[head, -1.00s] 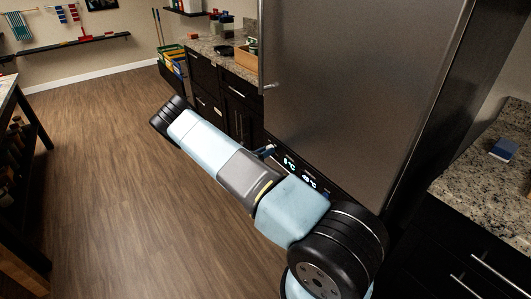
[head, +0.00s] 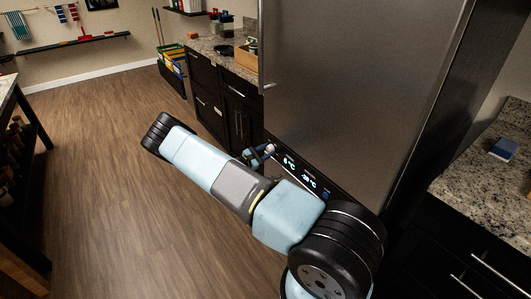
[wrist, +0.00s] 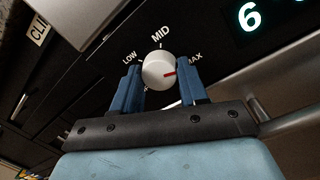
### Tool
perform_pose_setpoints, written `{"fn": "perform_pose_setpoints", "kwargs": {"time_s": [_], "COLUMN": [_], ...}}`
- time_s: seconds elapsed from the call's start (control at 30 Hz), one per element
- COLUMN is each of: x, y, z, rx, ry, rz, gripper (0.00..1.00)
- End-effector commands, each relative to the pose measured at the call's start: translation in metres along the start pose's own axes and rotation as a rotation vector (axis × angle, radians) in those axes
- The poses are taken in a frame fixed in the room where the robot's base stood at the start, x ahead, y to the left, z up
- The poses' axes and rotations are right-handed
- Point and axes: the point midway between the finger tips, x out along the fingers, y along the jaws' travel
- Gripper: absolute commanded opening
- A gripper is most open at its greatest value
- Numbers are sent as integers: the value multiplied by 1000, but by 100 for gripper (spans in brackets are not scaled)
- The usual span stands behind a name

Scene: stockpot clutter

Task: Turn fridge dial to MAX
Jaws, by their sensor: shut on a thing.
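The fridge dial (wrist: 153,70) is a round white knob with a red mark, centred in the wrist view. LOW, MID and MAX are printed around it. The red mark points right, toward the MAX side and slightly below that word. My gripper (wrist: 160,80) has its two blue fingers on either side of the dial, shut on it; the right finger partly covers the word MAX. In the head view, my gripper (head: 260,157) is at the panel, with the white dial (head: 270,148) at its tips.
The fridge door (head: 355,90) rises just above the panel. A lit temperature display (head: 290,161) sits right of the dial, showing 6 in the wrist view. Dark cabinets (head: 237,112) stand left of the fridge. The wooden floor (head: 100,190) at left is clear.

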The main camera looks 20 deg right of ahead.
Motion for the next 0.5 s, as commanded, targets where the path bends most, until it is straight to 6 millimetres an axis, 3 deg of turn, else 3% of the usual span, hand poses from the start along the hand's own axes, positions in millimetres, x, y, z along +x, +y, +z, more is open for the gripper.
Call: {"fn": "perform_pose_setpoints", "kwargs": {"time_s": [0.5], "x": [1], "y": [-2], "z": [-1], "rx": [123], "ry": [-7], "rz": [-10], "gripper": [12]}}
